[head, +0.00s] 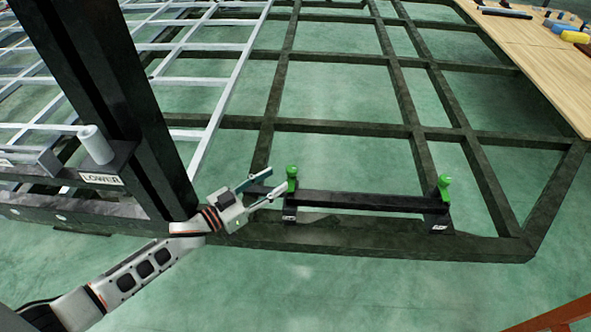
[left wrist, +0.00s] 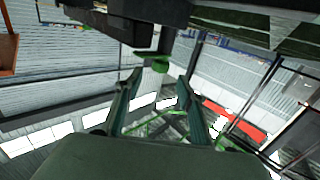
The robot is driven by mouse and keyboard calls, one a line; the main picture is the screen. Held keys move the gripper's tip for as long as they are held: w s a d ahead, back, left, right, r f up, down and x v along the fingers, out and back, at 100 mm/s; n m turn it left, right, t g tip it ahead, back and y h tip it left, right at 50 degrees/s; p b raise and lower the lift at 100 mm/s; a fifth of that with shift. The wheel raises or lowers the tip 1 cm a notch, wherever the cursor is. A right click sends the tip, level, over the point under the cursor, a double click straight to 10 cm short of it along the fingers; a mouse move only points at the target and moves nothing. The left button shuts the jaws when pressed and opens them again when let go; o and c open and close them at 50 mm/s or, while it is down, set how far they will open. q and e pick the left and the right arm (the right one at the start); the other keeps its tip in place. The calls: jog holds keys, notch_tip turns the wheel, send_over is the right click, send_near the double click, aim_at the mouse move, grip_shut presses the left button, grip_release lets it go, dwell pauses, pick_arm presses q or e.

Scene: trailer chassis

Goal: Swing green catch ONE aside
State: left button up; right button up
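Two green catches stand at the ends of a dark bar (head: 360,202) on the chassis's near edge: a left green catch (head: 291,178) and a right green catch (head: 444,186). Both look upright; the small labels below them are too small to read, so I cannot tell which is ONE. My left gripper (head: 276,181) is just left of the left catch, fingers pointing at it. In the left wrist view its fingers (left wrist: 157,88) are apart with a gap between them, and a green knob (left wrist: 160,66) shows beyond the gap. I cannot tell whether they touch. My right gripper is not in view.
A dark upright post (head: 110,90) stands left of the gripper, with a white cylinder (head: 96,145) and a "LOWER" label beside it. Dark chassis beams (head: 340,127) and a pale grid frame (head: 225,90) lie behind. A wooden top (head: 545,60) with loose items is at right.

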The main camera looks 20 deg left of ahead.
aim_at(292, 168)
pick_arm(q)
jog(key=b+x, duration=0.1)
jog(key=x, duration=0.5)
jog(key=shift+w+d, duration=0.15)
jog(key=shift+w, duration=0.15)
jog(key=shift+w+d+r, duration=0.1)
jog(key=shift+w+d, duration=0.1)
jog(key=shift+w, duration=0.2)
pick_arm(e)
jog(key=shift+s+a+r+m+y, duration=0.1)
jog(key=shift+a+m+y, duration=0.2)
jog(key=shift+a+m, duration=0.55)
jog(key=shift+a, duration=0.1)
pick_arm(q)
grip_shut()
